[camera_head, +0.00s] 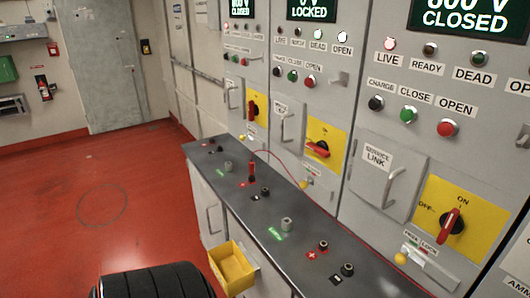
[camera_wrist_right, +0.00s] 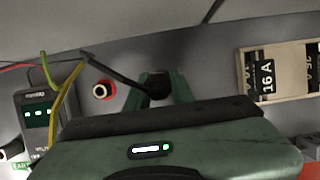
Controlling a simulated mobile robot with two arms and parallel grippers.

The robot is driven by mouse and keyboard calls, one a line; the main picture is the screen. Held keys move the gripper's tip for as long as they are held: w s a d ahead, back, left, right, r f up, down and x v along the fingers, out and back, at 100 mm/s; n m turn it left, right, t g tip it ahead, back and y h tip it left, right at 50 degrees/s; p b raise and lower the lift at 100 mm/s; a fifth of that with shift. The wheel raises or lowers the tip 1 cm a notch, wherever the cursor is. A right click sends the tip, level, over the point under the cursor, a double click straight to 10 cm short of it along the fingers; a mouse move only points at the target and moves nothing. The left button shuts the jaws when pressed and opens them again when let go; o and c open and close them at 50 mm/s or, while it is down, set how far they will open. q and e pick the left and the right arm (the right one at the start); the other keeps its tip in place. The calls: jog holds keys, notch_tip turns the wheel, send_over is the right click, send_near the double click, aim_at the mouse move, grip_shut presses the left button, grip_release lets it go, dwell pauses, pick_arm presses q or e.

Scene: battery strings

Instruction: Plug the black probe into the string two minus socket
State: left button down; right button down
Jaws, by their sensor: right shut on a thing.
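In the wrist view my right gripper (camera_wrist_right: 160,85) is shut on the black probe (camera_wrist_right: 158,90), which sits between its green fingers; a dark lead (camera_wrist_right: 115,72) runs from it to the upper left. The probe's tip is hidden. In the head view the red probe (camera_head: 251,172) stands upright in the middle string's section of the grey bench, with a red lead arching right. The black socket (camera_head: 265,192) beside it, taken as the string two minus socket, is empty. Neither gripper shows in the head view.
The wrist view shows a meter (camera_wrist_right: 38,115) and a red socket (camera_wrist_right: 103,90).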

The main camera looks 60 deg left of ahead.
jog(key=shift+r+p, duration=0.5)
jog(key=shift+r, duration=0.8)
jog(key=shift+r+p, duration=1.1)
jog(key=shift+r, duration=1.3)
